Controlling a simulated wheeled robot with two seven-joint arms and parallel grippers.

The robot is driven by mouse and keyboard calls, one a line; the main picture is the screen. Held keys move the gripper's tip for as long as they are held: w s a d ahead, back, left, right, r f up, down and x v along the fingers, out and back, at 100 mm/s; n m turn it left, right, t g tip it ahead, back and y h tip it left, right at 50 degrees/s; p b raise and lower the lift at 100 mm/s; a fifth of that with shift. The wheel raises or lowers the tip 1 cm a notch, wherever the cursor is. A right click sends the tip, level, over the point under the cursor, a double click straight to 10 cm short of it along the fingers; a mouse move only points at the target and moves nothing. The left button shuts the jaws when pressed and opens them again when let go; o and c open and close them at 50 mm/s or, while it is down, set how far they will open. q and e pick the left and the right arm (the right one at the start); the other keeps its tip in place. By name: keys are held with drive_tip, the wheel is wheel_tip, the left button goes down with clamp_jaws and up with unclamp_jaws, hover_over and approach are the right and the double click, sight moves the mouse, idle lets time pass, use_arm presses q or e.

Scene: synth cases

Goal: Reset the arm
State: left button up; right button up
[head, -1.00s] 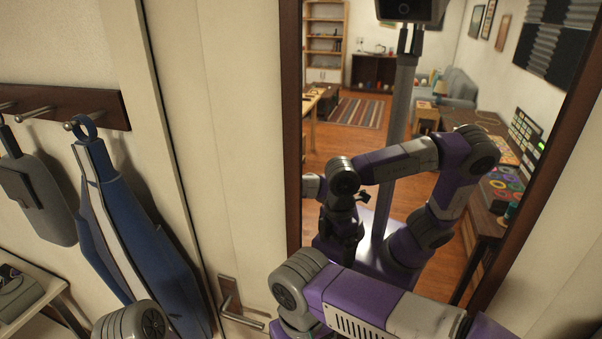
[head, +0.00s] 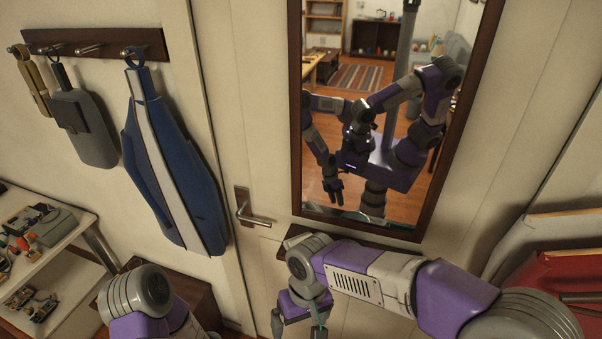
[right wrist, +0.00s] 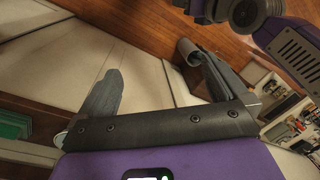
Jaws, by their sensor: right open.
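My right arm crosses the lower right of the head view, its wrist bent down. My right gripper (head: 298,327) hangs at the bottom edge there, its tips partly cut off. In the right wrist view my right gripper (right wrist: 157,70) has its two fingers wide apart, with nothing held between them. A grey cylinder shows beside the right-hand finger; I cannot tell what it is. Of my left arm only a rounded joint shows directly at the bottom left of the head view. The left gripper itself is outside the picture.
A dark-framed mirror (head: 426,205) reflects my body and the room. A door handle (head: 250,212) is left of it. A cluttered shelf (head: 75,225) stands left; a red item (head: 565,278) is at right.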

drive_tip(key=s+d+f+m+y+b, duration=0.1)
drive_tip(key=d+f+m, duration=0.1)
drive_tip(key=f, duration=0.9)
drive_tip(key=s+d+f+m+y+b, duration=0.1)
drive_tip(key=d+f+y, duration=0.1)
drive_tip(key=f, duration=0.9)
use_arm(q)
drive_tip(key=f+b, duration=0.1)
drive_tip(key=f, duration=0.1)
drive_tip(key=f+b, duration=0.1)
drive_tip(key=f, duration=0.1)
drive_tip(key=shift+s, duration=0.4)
use_arm(e)
drive_tip(key=s+d+f+m, duration=0.2)
drive_tip(key=s+d+f, duration=0.1)
drive_tip(key=f, duration=0.3)
drive_tip(key=s+d+f+m+t, duration=0.1)
drive_tip(key=s+d+f+m, duration=0.1)
drive_tip(key=f, duration=0.5)
drive_tip(key=shift+s+d+f, duration=0.2)
drive_tip(key=shift+s+d, duration=0.25)
drive_tip(key=shift+s, duration=0.7)
